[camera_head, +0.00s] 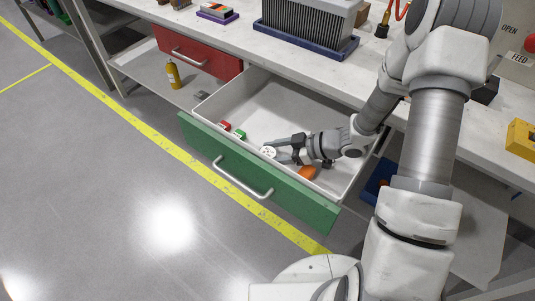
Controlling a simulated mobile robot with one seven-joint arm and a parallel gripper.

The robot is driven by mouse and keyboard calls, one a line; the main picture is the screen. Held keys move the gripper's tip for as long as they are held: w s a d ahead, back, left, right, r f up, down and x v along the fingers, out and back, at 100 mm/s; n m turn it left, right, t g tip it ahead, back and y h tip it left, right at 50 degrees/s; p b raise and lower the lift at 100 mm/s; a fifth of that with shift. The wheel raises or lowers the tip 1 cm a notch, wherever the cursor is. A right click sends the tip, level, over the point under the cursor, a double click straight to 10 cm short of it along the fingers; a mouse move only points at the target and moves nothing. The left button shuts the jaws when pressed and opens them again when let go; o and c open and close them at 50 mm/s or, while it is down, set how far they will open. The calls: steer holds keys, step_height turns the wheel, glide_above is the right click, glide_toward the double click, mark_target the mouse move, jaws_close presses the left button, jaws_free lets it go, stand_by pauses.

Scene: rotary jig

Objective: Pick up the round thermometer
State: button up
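The round thermometer (269,152) is a small white dial inside the pulled-out green-fronted drawer (228,169), near its front wall. My gripper (273,151) reaches into the drawer from the right. Its two dark fingers are spread apart, with their tips right at the dial, one on its far side and one on its near side. Whether the fingers press on the dial is too small to tell. I cannot tell whether the dial rests on the drawer floor or is a little above it.
In the drawer, a red item (224,126) and a green item (239,134) lie left of the dial; an orange item (307,173) lies beneath my gripper. A red drawer (190,54) and yellow bottle (173,75) are at the left. The worktop (230,48) overhangs the drawer's back.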

steer(key=shift+c, duration=1.1)
steer(key=shift+r, duration=0.1)
